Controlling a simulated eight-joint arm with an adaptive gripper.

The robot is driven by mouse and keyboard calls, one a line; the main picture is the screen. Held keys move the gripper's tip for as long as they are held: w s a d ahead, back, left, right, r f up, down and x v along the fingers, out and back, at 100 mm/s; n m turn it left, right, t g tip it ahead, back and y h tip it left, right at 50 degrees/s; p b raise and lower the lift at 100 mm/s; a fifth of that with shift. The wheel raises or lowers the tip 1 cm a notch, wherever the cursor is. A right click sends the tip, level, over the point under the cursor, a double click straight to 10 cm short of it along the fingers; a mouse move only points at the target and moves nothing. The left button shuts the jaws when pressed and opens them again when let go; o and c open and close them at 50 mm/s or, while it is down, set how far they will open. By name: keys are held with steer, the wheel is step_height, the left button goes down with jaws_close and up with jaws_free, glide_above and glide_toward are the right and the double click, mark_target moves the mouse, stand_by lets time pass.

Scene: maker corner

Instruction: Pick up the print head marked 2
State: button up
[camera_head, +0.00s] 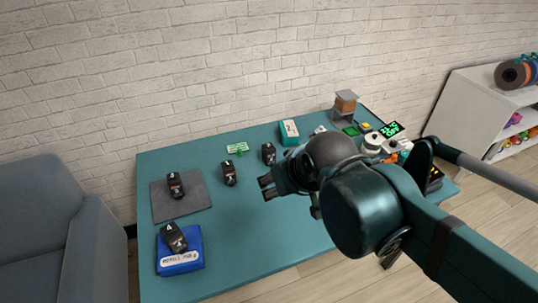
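Several small black print heads are on the teal table (250,255). One print head (176,186) stands on a dark grey mat (199,203). Another print head (229,173) stands on the bare table right of the mat, and a third print head (268,153) stands further back to the right. One more print head (173,237) rests on a blue pad (181,262) with a white label at the front left. Their small white marks are too small to read surely, so I cannot tell which is 2. My gripper (266,187) is open and empty, pointing left, right of the second head.
A small green item (238,149) lies behind the heads. A grey sofa (60,235) is left; a white shelf (475,110) is right. The front middle is clear.

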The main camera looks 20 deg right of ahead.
steer(key=w+d+r+n+g+p, duration=0.25)
steer(key=w+n+p, duration=0.2)
steer(key=w, duration=0.45)
steer(key=n+g+p, duration=0.4)
steer(key=n+p, duration=0.5)
steer(key=n, duration=0.4)
glide_above(269, 146)
steer(key=f, duration=1.2)
steer(key=shift+s+a+f, duration=0.2)
steer(key=shift+s+a, duration=0.05)
steer(key=shift+s, duration=0.05)
steer(key=shift+w+d+f+n+g, duration=0.1)
steer(key=shift+w+f+n+g, duration=0.1)
steer(key=shift+f, duration=0.2)
steer(key=shift+w+d+f+n+g, duration=0.1)
steer(key=shift+f+n, duration=0.05)
steer(key=shift+f, duration=0.2)
steer(key=shift+f, duration=1.25)
steer(key=shift+f, duration=0.1)
